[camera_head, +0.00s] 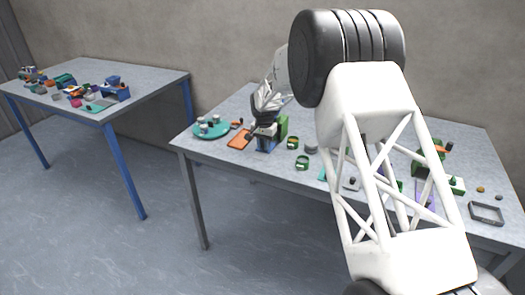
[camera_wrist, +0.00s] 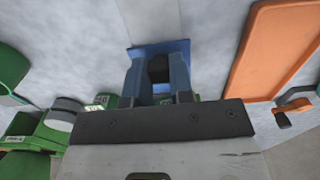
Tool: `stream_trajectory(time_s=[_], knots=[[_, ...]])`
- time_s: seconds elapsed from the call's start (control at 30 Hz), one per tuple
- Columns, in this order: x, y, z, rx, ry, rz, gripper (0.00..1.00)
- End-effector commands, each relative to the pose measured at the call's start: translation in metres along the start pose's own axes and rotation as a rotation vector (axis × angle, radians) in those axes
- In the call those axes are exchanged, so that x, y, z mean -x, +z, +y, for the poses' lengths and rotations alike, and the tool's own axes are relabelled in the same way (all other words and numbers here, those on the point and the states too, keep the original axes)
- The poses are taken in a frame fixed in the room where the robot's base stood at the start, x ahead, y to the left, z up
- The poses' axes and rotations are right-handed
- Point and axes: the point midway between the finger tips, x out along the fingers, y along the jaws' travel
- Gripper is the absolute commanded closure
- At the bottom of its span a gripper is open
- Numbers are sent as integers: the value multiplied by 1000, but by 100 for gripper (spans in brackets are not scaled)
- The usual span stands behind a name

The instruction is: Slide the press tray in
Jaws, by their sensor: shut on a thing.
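My gripper (camera_head: 262,131) is low over the table at the blue and green press (camera_head: 282,127). It is shut on a part there, which looks like the press tray, though my gripper hides most of it in the head view. In the wrist view, a flat blue piece (camera_wrist: 183,47) lies straight ahead with a dark piece (camera_wrist: 160,68) between two blue-grey uprights. How far the tray is inside the press cannot be told.
Green pieces (camera_head: 303,163) stand at the right. A grey frame (camera_head: 486,213) lies far right. Another cluttered table (camera_head: 150,80) stands at the left.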

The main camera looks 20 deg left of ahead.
Motion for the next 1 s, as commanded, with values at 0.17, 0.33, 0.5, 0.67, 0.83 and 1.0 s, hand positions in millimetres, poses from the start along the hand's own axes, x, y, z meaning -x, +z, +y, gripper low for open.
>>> stream_trajectory(time_s=[0.17, 0.33, 0.5, 0.67, 0.83, 1.0], knots=[[0, -10, -1, 1, -1, 1, 100], [0, -20, -1, 1, -2, 1, 100], [1, -28, -2, 1, -2, 2, 100], [1, -30, -2, 1, -2, 2, 65], [1, -30, -1, 1, -1, 1, 57], [1, -30, -1, 1, -1, 0, 57]])
